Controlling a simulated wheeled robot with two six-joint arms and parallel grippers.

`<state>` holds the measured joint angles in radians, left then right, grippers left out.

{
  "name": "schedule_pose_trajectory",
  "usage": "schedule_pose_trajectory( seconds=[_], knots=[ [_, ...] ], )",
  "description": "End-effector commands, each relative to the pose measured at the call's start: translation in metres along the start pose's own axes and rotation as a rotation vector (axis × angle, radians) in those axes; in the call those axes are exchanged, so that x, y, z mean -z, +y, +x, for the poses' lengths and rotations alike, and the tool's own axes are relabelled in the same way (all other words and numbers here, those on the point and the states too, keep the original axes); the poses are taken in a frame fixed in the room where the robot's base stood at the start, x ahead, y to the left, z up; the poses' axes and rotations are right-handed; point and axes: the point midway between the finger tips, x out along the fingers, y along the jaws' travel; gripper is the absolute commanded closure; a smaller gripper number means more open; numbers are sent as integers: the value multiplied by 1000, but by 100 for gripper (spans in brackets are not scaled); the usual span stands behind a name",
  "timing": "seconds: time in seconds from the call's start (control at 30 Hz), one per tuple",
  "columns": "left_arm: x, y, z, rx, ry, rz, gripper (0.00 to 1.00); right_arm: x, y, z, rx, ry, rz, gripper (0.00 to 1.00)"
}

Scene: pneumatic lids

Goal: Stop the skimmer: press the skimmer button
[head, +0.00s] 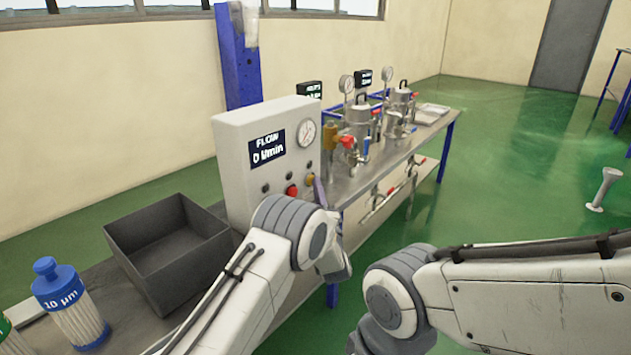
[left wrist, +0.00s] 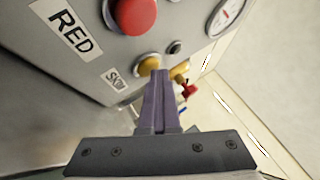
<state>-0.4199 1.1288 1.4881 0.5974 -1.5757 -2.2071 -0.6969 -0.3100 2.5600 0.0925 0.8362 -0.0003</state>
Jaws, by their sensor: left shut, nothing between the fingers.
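The grey control box (head: 235,160) carries a display reading FLOW 0 l/min. In the left wrist view a yellow button (left wrist: 147,64) sits beside a label starting "SK" (left wrist: 115,78), partly cut off from reading. My left gripper (left wrist: 161,74) is shut and empty. Its purple fingertips overlap the lower edge of the yellow button in that view; I cannot tell whether they touch it. In the head view the left gripper (head: 318,188) is at the box's right side, mostly behind my own wrist. My right gripper is out of view; only its arm shows.
A dark open bin (head: 125,250) and a blue-capped filter (head: 62,300) stand left on the bench. Metal vessels (head: 358,125) stand on the bench behind.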

Motion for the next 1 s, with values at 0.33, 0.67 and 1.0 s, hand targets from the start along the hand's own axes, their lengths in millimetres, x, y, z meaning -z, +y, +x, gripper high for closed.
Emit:
schedule_pose_trajectory(
  seconds=[0.33, 0.67, 1.0],
  knots=[
    [3, -3, -4, -2, -1, 0, 100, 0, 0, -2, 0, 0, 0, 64],
    [21, -21, -28, 0, 3, -1, 100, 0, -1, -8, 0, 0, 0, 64],
    [32, -31, -44, 0, 2, 0, 100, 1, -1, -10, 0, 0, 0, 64]
  ],
)
